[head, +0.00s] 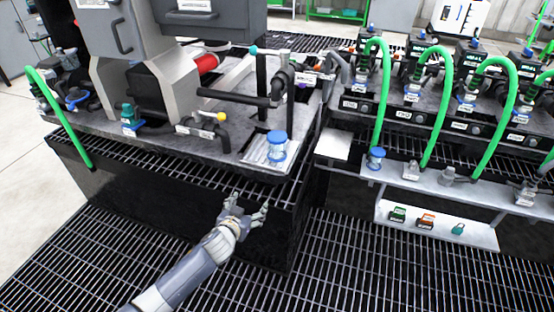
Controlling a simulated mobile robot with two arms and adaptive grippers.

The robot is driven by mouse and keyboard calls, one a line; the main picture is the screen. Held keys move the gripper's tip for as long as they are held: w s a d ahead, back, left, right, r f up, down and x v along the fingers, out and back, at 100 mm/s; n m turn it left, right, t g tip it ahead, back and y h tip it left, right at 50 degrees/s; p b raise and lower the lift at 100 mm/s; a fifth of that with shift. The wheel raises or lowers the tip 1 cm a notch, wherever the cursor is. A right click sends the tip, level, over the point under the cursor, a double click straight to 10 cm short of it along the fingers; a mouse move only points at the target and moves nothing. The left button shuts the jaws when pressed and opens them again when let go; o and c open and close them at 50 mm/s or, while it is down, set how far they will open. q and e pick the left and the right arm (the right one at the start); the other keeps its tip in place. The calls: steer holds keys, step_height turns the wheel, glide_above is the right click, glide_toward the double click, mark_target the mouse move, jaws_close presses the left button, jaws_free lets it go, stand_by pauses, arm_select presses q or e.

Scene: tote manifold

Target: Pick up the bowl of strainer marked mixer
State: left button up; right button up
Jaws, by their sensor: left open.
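A clear cylinder with a blue top and blue base (277,146) stands upright on a pale plate at the front right corner of the grey machine table (180,142). It looks like a strainer bowl, but I cannot read a mixer mark on it. A similar smaller blue-topped cylinder (375,158) stands on the shelf to the right. My left gripper (250,206) is open and empty, below and to the left of the nearer cylinder, in front of the black base. It is apart from both cylinders. My right gripper is not in view.
Green hoses (384,95) arch over the row of valves at the right. A lower white shelf (436,226) carries small coloured padlock-like items. A yellow-knobbed valve (219,117) and black pipes stand behind and left of the nearer cylinder. The grating floor (340,265) is clear.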

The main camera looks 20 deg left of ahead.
arm_select(q)
steer(key=w+d+r+t+b, duration=0.2)
steer(key=w+r+t+b, duration=0.15)
steer(key=r, duration=0.55)
steer(key=t+h+b, duration=0.1)
glide_toward(274, 140)
steer(key=w, duration=0.2)
steer(key=shift+w+a+f+b, duration=0.1)
steer(key=shift+w+b, duration=0.1)
steer(key=shift+w, duration=1.35)
steer(key=shift+w+f+b, duration=0.1)
steer(key=shift+w+b, duration=0.1)
steer(key=shift+w, duration=1.35)
steer(key=w, duration=0.3)
steer(key=shift+w+d+f+b, duration=0.1)
steer(key=shift+d+b, duration=0.2)
steer(key=shift+b, duration=0.05)
steer(key=shift+w, duration=0.6)
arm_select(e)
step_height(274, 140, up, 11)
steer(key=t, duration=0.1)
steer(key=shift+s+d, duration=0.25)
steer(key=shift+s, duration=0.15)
arm_select(q)
steer(key=c, duration=1.3)
